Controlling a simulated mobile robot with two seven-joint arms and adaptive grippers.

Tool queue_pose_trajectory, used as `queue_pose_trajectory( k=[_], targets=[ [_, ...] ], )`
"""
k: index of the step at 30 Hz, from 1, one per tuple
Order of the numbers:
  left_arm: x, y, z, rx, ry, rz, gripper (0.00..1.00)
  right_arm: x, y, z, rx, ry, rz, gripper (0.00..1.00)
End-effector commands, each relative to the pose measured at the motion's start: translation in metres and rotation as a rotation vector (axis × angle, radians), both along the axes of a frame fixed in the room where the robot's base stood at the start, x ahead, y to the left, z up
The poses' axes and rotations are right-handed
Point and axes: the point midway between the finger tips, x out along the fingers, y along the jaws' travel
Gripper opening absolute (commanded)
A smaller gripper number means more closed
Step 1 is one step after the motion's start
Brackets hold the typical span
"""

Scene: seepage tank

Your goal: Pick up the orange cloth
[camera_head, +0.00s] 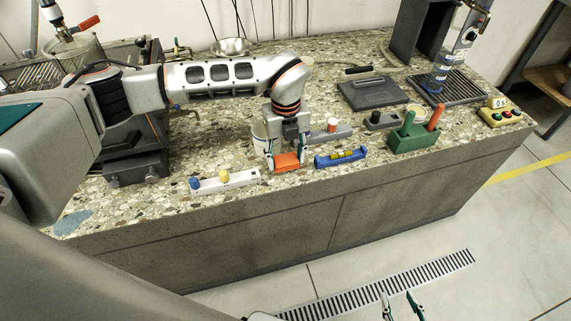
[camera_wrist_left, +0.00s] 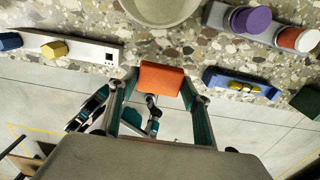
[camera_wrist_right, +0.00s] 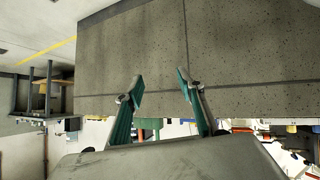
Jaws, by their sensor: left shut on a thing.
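The orange cloth (camera_head: 287,161) is a small folded block near the front edge of the speckled counter. My left gripper (camera_head: 284,158) reaches down over the counter and is shut on the cloth. In the left wrist view the cloth (camera_wrist_left: 161,79) sits between the fingers of my left gripper (camera_wrist_left: 160,88). I cannot tell whether it touches the counter. My right gripper (camera_head: 403,300) is low in front of the counter, over the floor. In the right wrist view my right gripper (camera_wrist_right: 160,88) has its fingers apart with nothing between them, facing the counter's grey front.
A white strip with blue and yellow knobs (camera_head: 224,180) lies left of the cloth. A blue level (camera_head: 340,158) lies to the right, then a green holder (camera_head: 414,138). A pale round container (camera_wrist_left: 160,8) stands behind the cloth. A floor grate (camera_head: 380,287) runs below.

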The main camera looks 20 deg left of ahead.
Motion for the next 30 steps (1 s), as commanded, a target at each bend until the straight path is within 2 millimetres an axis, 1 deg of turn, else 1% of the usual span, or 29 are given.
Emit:
queue_pose_trajectory(
  k=[1,9,12,15,18,21,24,30],
  targets=[
    [0.002,0.000,0.018,0.000,-0.009,0.000,0.33,0.002,0.000,0.004,0.002,-0.005,-0.001,0.38],
    [0.002,0.000,0.093,0.000,-0.009,-0.002,0.33,0.003,0.003,0.011,0.011,-0.006,-0.001,0.38],
    [0.001,0.000,0.115,0.000,-0.007,-0.001,0.33,0.001,0.003,0.010,0.012,-0.002,-0.001,0.38],
    [0.001,0.000,0.132,0.001,-0.004,0.000,0.33,0.000,0.003,0.008,0.013,0.002,-0.001,0.38],
    [0.001,0.000,0.145,0.001,-0.004,-0.001,0.33,0.000,0.003,0.008,0.014,0.002,-0.001,0.38],
    [0.000,0.000,0.152,0.001,-0.001,-0.001,0.33,0.000,0.003,0.009,0.015,0.002,-0.002,0.38],
    [0.000,0.000,0.156,0.000,0.000,-0.001,0.33,0.001,0.003,0.009,0.015,0.001,-0.001,0.38],
    [0.000,0.000,0.157,0.000,0.000,-0.001,0.33,0.001,0.004,0.010,0.016,-0.002,-0.002,0.38]
  ],
)
